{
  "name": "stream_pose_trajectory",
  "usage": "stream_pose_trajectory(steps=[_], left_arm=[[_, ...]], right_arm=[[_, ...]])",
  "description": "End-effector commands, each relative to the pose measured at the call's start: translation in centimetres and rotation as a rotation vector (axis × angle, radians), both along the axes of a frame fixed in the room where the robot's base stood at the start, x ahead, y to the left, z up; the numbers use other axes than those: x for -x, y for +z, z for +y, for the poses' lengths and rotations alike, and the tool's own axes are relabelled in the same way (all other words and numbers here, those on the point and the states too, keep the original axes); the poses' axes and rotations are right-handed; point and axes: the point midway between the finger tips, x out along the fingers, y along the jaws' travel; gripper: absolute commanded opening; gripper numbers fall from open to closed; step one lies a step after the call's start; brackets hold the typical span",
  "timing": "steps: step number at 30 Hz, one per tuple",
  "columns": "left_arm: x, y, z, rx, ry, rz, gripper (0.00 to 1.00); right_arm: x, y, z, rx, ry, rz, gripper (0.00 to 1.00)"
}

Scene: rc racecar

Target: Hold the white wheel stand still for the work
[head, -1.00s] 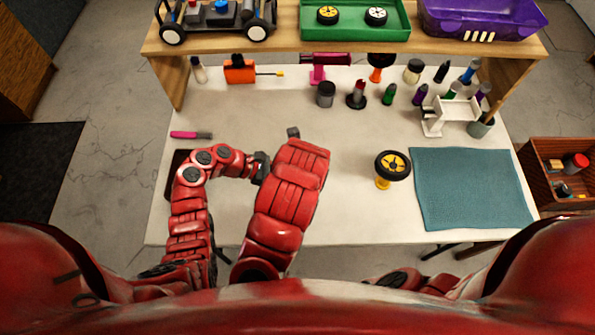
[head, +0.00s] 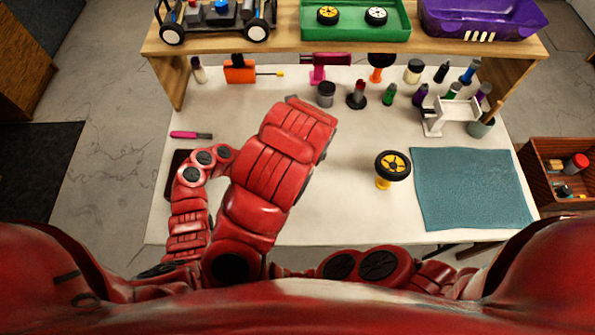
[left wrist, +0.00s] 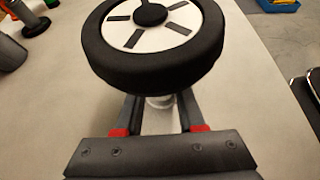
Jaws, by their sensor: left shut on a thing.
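In the left wrist view, a black-tyred wheel with a white hub (left wrist: 180,32) sits on top of the white wheel stand (left wrist: 158,112). Only a short piece of the stand's stem shows between the fingers of my left gripper (left wrist: 158,115). The gripper is shut on the stem just under the tyre. The stand's foot is hidden. My right gripper is hidden too.
A wheel with a yellow hub (head: 393,163) stands on a yellow stand near the blue mat (head: 470,195). Bottles, tools and a white bracket (head: 448,114) line the back, under a wooden shelf (head: 345,47). A pink-handled tool (head: 188,135) lies at left.

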Motion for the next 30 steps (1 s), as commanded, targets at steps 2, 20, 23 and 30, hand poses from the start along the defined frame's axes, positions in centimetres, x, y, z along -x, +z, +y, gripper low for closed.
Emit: stream_pose_trajectory(steps=[2,20,23,30], left_arm=[[-0.01,-0.05,0.04,-0.001,0.001,0.000,0.00],[-0.01,-0.02,0.02,-0.001,0.000,0.000,0.73],[-0.01,-0.01,0.02,0.000,0.000,0.000,0.73],[-0.06,0.38,0.72,0.000,0.001,0.000,0.73]], right_arm=[[0.00,0.19,0.00,0.000,0.000,0.000,0.00],[-0.01,0.20,0.00,0.000,-0.001,-0.001,0.00],[-0.02,0.20,0.00,0.000,-0.001,-0.001,0.00],[-0.02,0.20,0.00,0.000,-0.001,-0.001,0.00]])
